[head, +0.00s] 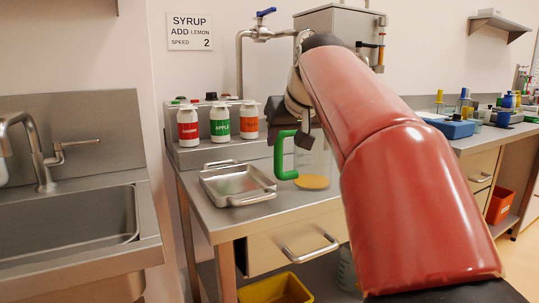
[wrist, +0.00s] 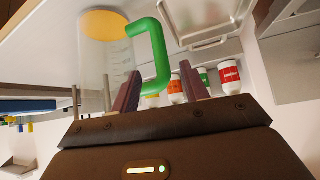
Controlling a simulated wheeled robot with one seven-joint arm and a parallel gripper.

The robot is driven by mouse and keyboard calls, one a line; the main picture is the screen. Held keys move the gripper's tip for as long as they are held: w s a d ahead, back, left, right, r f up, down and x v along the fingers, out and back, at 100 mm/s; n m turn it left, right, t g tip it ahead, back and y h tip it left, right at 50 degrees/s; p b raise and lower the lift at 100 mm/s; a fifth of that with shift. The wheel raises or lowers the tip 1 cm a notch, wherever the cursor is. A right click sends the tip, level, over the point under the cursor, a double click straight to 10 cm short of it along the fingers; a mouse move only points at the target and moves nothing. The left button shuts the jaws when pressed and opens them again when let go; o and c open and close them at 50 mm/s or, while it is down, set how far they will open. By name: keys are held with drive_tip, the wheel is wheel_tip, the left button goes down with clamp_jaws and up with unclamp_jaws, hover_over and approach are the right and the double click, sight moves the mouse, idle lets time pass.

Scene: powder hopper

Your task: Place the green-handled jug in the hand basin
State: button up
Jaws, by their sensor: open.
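The green-handled jug is clear, with an orange layer at its bottom (head: 312,182). It stands on the steel counter, partly hidden by my arm in the head view. Its green handle (head: 283,155) points left, toward the tray. In the wrist view the jug (wrist: 104,60) appears upside down, with its handle (wrist: 160,55) reaching between my fingers. My gripper (wrist: 160,84) is open, one finger on each side of the handle's lower part in that picture; contact cannot be told. The hand basin (head: 70,240) is the empty steel sink at the left, under a tap (head: 35,150).
A steel tray (head: 238,184) lies left of the jug. Red, green and orange labelled bottles (head: 220,125) stand behind it. A gap separates the sink unit from the counter. A yellow bin (head: 275,290) is below. A blue-handled tap (head: 262,30) stands behind.

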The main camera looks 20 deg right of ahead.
sight(276, 150)
drive_tip(key=shift+w+r, duration=0.15)
drive_tip(key=shift+w, duration=0.4)
drive_tip(key=x, duration=0.7)
drive_tip(key=shift+f, duration=0.2)
drive_tip(key=shift+c, duration=0.4)
clamp_jaws()
